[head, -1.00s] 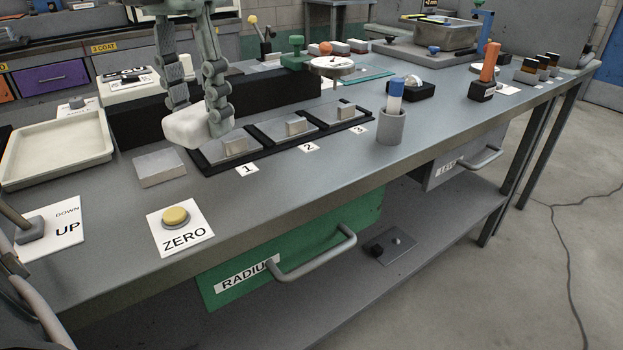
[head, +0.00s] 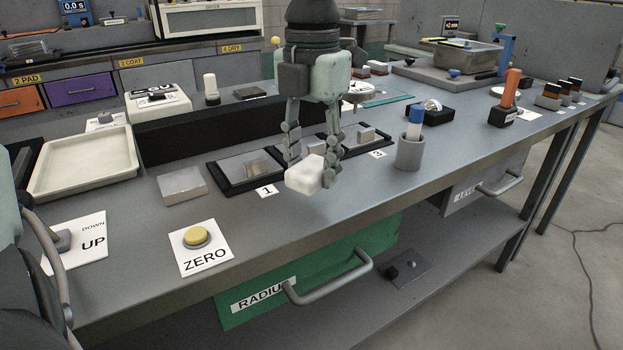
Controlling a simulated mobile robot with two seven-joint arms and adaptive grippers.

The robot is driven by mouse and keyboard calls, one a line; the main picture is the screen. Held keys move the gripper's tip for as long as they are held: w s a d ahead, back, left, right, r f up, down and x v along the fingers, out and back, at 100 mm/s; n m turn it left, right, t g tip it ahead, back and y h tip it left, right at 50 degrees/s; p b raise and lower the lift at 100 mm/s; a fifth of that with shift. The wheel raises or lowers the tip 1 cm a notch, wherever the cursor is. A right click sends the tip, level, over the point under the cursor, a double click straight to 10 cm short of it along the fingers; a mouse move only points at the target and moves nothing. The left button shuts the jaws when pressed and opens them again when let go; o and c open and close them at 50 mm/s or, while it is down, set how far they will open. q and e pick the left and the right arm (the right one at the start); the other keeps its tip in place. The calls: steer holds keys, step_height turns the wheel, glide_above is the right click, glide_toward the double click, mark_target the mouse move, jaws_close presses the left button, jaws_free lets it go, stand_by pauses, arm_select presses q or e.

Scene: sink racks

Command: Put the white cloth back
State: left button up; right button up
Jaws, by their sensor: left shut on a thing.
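The white cloth (head: 304,177) is a small, pale block-like bundle. My left gripper (head: 312,167) comes down from the top of the head view and is shut on it. It holds the cloth around the front of the numbered black trays, partly hiding the label between 1 and 3. I cannot tell how far the cloth is above the bench. My right gripper is not in view.
A shallow cream tray (head: 84,166) stands at the left, beside a grey metal block (head: 182,185). A yellow ZERO button (head: 196,237) is near the front edge. A grey cup (head: 409,153) holds a blue-and-white stick to the right. Bare bench (head: 330,210) lies in front.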

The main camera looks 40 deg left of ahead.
mark_target(312, 165)
arm_select(q)
steer(key=shift+f, duration=1.8)
steer(key=shift+f, duration=0.15)
steer(key=o, duration=1.1)
step_height(312, 165, up, 12)
steer(key=shift+r, duration=0.15)
